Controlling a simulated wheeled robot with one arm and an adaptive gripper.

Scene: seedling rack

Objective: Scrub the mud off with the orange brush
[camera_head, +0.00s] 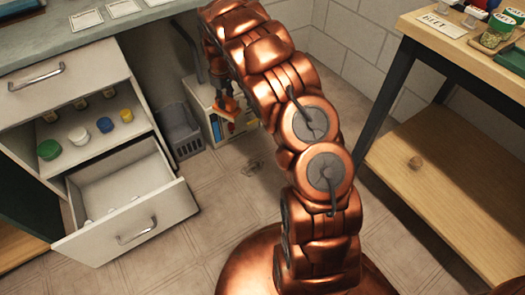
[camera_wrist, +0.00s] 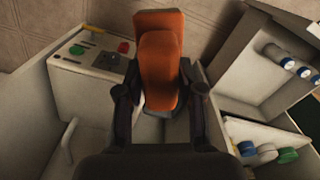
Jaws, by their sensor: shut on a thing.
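My gripper (camera_head: 228,92) is shut on the orange brush (camera_head: 230,104), in front of a small white caddy below the counter. In the wrist view, the brush (camera_wrist: 160,50) stands between the two fingers of my gripper (camera_wrist: 160,95), its orange body extending beyond the tips. The bristles cannot be made out. A faint dark smudge (camera_head: 253,167) lies on the floor tiles, below and to the right of the brush and apart from it. I cannot tell whether it is mud. A small brown spot (camera_head: 415,161) shows on the lower wooden shelf; it may be a knot.
The white caddy (camera_head: 207,98) holds coloured items, and a grey basket (camera_head: 180,139) stands to its left. An open white drawer (camera_head: 125,215) juts out at the left, below a shelf of capped jars (camera_head: 48,149). A wooden bench (camera_head: 445,182) stands at the right. Floor between is clear.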

